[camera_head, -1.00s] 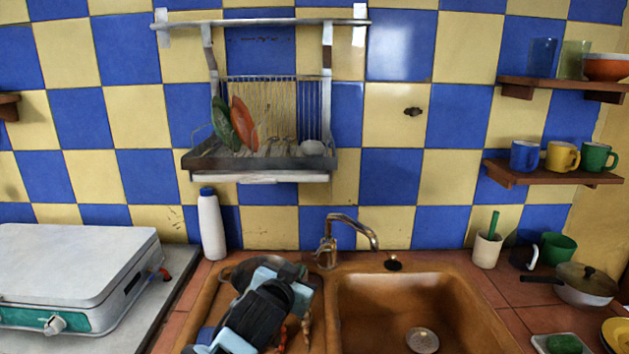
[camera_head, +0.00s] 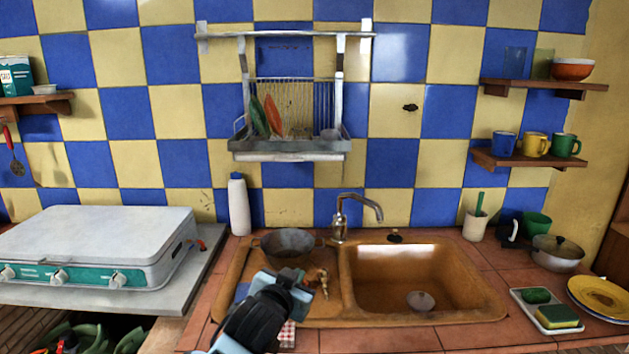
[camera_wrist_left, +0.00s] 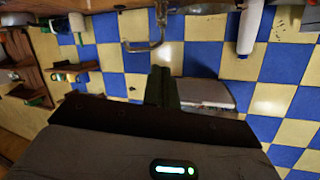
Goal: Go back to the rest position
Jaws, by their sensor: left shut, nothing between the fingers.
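My left gripper (camera_head: 292,287) is in front of the left side of the brown sink (camera_head: 470,307), over its drainboard, with its arm coming up from the bottom edge. Its fingers are shut and empty; they also show pressed together in the left wrist view (camera_wrist_left: 161,86). A dark metal pot (camera_head: 287,248) stands just behind the gripper. Small orange-brown items (camera_head: 317,280) lie right of the fingers, partly hidden. My right gripper is not in view.
A white stove (camera_head: 95,240) stands left and a white bottle (camera_head: 238,205) behind the drainboard. A wall rack (camera_head: 290,147) holds a green and a red plate. The faucet (camera_head: 342,215) rises behind the sink. Right, a tray (camera_head: 525,300) holds a sponge (camera_head: 557,317).

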